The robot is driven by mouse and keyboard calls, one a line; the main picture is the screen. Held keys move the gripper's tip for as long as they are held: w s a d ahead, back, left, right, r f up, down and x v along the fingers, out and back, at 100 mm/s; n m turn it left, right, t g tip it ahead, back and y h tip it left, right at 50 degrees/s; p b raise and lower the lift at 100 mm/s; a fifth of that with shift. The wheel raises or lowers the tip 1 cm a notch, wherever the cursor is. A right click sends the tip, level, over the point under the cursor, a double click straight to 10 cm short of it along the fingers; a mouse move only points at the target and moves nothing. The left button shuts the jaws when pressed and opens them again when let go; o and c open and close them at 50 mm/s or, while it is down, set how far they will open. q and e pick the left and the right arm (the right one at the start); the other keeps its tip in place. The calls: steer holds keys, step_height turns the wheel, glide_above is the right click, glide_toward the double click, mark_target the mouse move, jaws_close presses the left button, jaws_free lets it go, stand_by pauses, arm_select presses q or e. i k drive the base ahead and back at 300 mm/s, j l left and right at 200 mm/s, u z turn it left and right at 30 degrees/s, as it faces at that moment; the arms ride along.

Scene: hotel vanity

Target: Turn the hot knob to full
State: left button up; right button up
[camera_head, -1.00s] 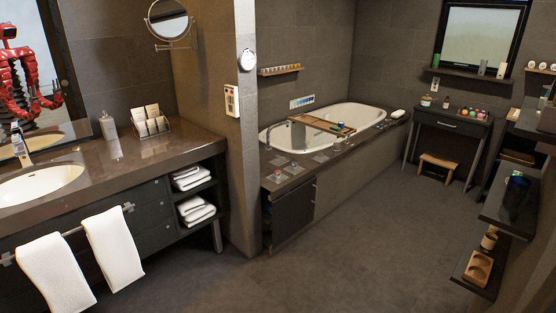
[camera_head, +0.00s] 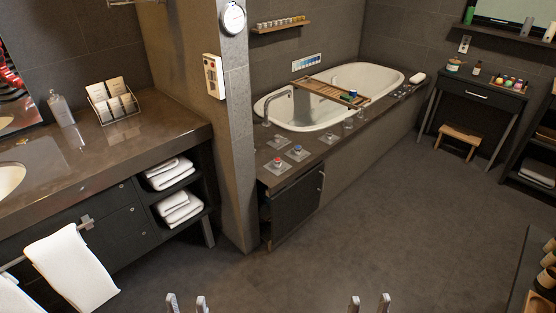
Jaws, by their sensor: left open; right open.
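A small red-topped knob (camera_head: 277,162) sits on a clear square plate at the near end of the bathtub deck. A blue-topped knob (camera_head: 297,150) sits on a similar plate just right of it and farther back. The red top suggests the hot knob, but any marking or its turn position is too small to read. My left gripper (camera_head: 186,304) and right gripper (camera_head: 369,304) show only as fingertips at the bottom edge. Both are open and empty, well apart from the knobs.
The white bathtub (camera_head: 285,112) has a spout (camera_head: 280,92) and a wooden tray (camera_head: 318,88) across it. A dark cabinet (camera_head: 293,205) stands below the knobs. The vanity counter (camera_head: 170,135) and wall corner (camera_head: 235,180) lie left. The floor (camera_head: 380,220) ahead is clear.

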mark_target(277, 161)
steer(key=i+l+u, duration=0.3)
steer(key=i, duration=0.45)
steer(key=i+l+u, duration=0.25)
steer(key=i+l, duration=0.2)
steer(key=i, duration=0.25)
steer(key=i+l+u, duration=0.3)
steer(key=i+l, duration=0.3)
steer(key=i, duration=0.1)
